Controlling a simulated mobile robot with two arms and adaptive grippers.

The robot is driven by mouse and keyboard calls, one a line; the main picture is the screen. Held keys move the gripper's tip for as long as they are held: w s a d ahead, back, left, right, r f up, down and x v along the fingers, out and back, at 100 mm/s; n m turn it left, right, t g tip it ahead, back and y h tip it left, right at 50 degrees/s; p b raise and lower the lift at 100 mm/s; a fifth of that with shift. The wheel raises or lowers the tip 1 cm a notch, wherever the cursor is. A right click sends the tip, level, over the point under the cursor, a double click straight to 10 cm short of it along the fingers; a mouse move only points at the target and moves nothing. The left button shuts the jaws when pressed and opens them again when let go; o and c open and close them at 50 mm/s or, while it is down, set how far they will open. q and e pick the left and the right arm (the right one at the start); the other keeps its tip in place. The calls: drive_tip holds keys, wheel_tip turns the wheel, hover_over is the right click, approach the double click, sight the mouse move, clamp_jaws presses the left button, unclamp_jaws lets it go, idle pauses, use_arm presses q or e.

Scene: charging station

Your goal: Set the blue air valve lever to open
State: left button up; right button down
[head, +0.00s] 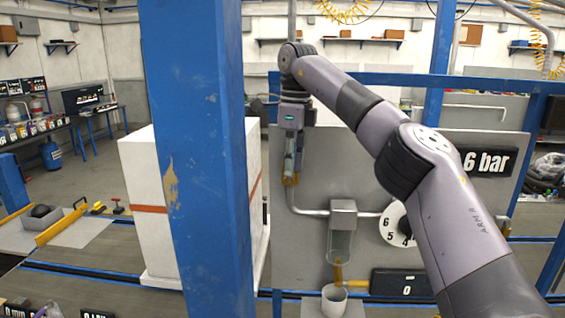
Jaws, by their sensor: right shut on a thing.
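My right gripper (291,168) points down in front of the upright pipe on the grey panel (385,160). Its fingers are close together, shut on a small part at the pipe, where the air valve lever sits. The lever is mostly hidden by the fingers, and its blue colour and angle cannot be made out. A brass-coloured fitting (290,181) shows just below the fingertips. My left gripper is not in view.
A thick blue post (199,160) stands close on the left, before a white cabinet (150,200). Below the gripper are a grey filter unit (343,215), a partly covered dial (393,226) and a white cup (334,300). A "6 bar" sign (487,162) is at right.

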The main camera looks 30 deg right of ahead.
drive_tip(key=shift+w+a, duration=0.1)
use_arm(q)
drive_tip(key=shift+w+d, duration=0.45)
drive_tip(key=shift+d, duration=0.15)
use_arm(e)
drive_tip(key=shift+h, duration=0.3)
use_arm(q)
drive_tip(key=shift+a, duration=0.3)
use_arm(e)
drive_tip(key=c, duration=1.5)
unclamp_jaws()
drive_tip(key=shift+a+g, duration=0.1)
drive_tip(key=shift+g, duration=0.2)
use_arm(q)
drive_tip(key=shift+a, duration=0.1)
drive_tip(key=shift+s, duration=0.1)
